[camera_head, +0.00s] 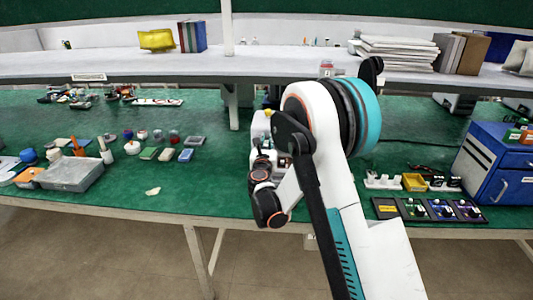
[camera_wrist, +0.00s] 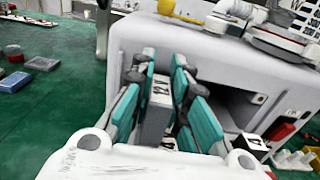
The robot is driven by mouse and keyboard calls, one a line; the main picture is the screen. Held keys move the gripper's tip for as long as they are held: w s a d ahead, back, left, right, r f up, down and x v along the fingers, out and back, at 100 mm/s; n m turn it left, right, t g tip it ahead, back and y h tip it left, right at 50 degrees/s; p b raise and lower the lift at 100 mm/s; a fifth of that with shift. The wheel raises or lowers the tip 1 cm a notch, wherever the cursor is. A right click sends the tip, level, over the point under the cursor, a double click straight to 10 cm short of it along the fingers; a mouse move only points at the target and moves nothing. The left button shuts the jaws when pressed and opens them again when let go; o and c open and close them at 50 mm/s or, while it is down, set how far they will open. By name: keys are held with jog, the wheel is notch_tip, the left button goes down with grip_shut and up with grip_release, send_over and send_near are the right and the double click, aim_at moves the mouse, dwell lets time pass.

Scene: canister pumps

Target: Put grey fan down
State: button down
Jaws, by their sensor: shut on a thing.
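In the wrist view, my gripper (camera_wrist: 164,82) has its teal-padded fingers shut on a grey block with dark markings, which I take to be the grey fan (camera_wrist: 155,112). The fan sits between the pads, in front of a white machine housing (camera_wrist: 205,65) with a dark open cavity (camera_wrist: 235,105). The fingers hide part of the fan, and I cannot tell whether it touches the housing. In the head view, my arm hides the fan and most of the housing (camera_head: 258,128).
The green bench (camera_head: 215,200) holds a grey tray (camera_head: 72,174) and several small parts at left. At right are a blue cabinet (camera_head: 497,165), a yellow bin (camera_head: 414,182) and dark modules (camera_head: 428,209). A white shelf (camera_head: 130,63) runs above. Bare bench shows left of my arm.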

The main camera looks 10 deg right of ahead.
jog(key=shift+f+b, duration=0.65)
jog(key=shift+f, duration=1.2)
jog(key=shift+f, duration=0.2)
jog(key=c, duration=1.6)
grip_release()
jog(key=shift+o, duration=0.2)
jog(key=shift+r, duration=0.15)
